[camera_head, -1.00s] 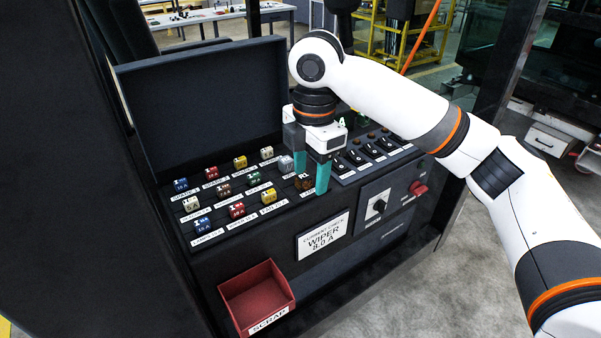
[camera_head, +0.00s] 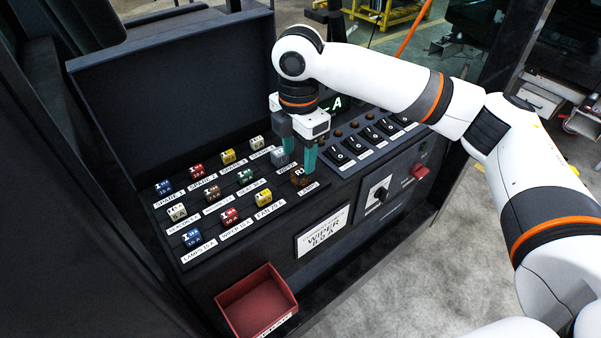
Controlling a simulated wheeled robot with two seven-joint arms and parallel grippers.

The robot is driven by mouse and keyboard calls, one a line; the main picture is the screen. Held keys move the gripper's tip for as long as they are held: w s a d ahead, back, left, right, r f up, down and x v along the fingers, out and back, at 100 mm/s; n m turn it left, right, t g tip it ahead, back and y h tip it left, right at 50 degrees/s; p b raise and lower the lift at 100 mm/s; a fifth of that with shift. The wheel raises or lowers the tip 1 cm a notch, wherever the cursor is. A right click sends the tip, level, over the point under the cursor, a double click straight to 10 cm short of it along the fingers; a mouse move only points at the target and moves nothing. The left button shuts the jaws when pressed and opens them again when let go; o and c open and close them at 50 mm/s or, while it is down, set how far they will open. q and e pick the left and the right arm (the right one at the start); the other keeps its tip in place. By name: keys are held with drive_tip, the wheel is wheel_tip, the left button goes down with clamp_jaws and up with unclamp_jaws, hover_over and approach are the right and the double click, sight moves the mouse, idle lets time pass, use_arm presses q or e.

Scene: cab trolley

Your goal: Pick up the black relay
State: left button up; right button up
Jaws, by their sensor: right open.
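The black relay (camera_head: 299,177), a small dark block marked R1, sits at the right end of the fuse panel (camera_head: 180,236), behind a white label. My right gripper (camera_head: 299,163) points down over it, with its teal fingers apart. One finger stands at the relay's right edge and the other is farther back on the left, near a grey fuse (camera_head: 279,155). I cannot tell whether the fingers touch the relay. It still appears seated in the panel. My left gripper is out of view.
Several coloured fuses, such as a yellow one (camera_head: 263,198), stand in rows to the left. Black switches (camera_head: 355,144) lie to the right. A red scrap bin (camera_head: 262,312) hangs below in front. The raised lid (camera_head: 170,80) stands behind.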

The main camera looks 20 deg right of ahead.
sight(300, 171)
drive_tip(key=f, duration=0.1)
drive_tip(key=f+p, duration=0.1)
drive_tip(key=f, duration=0.1)
drive_tip(key=f+p, duration=0.1)
drive_tip(key=shift+w+d+f, duration=0.15)
drive_tip(key=shift+d+f, duration=0.05)
drive_tip(key=shift+d, duration=0.05)
drive_tip(key=shift+f, duration=0.2)
drive_tip(key=shift+w+f, duration=0.1)
drive_tip(key=shift+c, duration=0.5)
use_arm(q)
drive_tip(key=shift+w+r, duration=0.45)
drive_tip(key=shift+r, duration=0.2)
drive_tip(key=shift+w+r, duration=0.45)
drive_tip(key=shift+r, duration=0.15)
use_arm(e)
drive_tip(key=c, duration=1)
